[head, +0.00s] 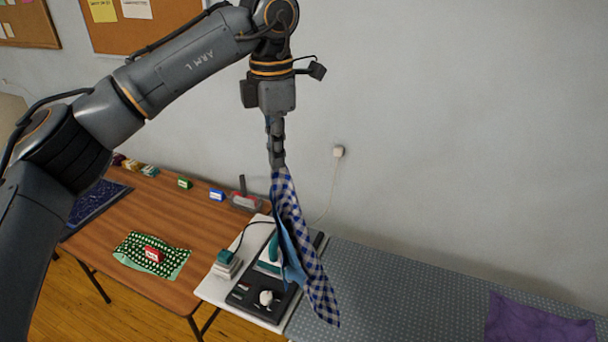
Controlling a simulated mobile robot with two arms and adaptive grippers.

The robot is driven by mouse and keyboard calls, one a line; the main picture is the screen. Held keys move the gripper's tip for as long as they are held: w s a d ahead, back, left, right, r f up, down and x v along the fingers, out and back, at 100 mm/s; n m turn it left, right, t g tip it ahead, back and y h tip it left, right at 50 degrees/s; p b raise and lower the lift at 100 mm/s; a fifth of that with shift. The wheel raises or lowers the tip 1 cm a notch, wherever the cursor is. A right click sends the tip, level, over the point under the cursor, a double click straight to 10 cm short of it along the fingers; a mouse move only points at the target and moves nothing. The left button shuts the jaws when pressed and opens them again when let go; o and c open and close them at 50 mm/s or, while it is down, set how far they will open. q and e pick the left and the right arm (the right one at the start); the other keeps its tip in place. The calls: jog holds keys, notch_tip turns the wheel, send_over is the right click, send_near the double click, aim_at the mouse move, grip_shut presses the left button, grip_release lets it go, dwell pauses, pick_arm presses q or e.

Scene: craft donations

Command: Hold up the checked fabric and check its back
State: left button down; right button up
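My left gripper (276,158) points down in the middle of the head view and is shut on a corner of the checked fabric (290,215). The fabric hangs down from it in folds, in blue and white checks. A plain light blue side (290,255) shows along its left edge; most of that side is hidden by the folds. The fabric hangs in front of a white board and a grey-patterned surface. I cannot tell whether its lower tip touches anything. My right gripper is not in view.
A wooden table (120,215) at left bears a green checked cloth (135,240) with a red block, a dark blue cloth (95,205) and small coloured blocks. A teal iron (272,250) is behind the fabric. Purple cloth (535,322) lies on the grey surface (400,290), otherwise mostly clear.

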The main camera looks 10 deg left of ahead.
pick_arm(q)
jog(key=shift+w+a+r, duration=0.35)
jog(key=shift+w+a, duration=0.3)
jog(key=shift+a, duration=0.15)
jog(key=shift+a, duration=0.1)
dwell(1.3)
jog(key=n, duration=1.7)
jog(key=w+d, duration=0.7)
jog(key=w, duration=0.1)
dwell(0.5)
